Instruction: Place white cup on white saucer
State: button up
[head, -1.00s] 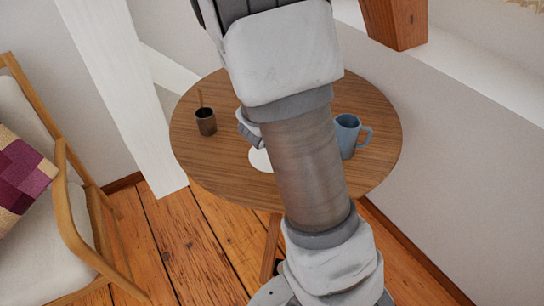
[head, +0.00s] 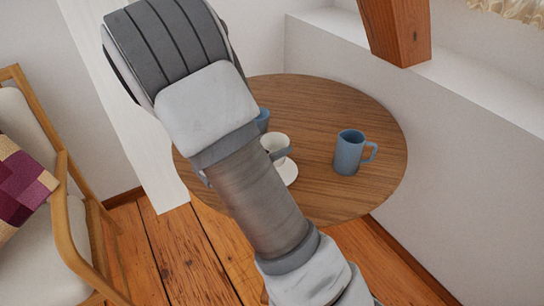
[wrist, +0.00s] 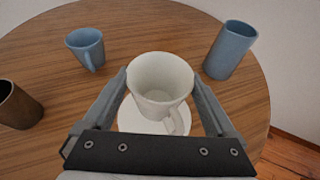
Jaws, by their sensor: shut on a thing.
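The white cup (wrist: 160,82) is between the two fingers of my gripper (wrist: 159,88) in the wrist view, with its handle toward the camera. My gripper is shut on the cup, one finger at each side. The cup looks upright. The white saucer (wrist: 135,118) shows beneath the cup; whether they touch is unclear. In the head view the cup (head: 274,141) and part of the saucer (head: 287,173) show at the right edge of my arm, which hides the rest.
All stand on a round wooden table (head: 320,105). A blue mug (head: 348,154) stands right of the saucer; another blue cup (head: 263,118) is partly hidden behind my arm. A dark cup (wrist: 17,105) is at the left in the wrist view. A chair (head: 45,210) stands left.

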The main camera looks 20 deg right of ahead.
jog(key=shift+f+b, duration=0.65)
jog(key=shift+f, duration=1.35)
jog(key=shift+f, duration=0.15)
jog(key=o, duration=1.2)
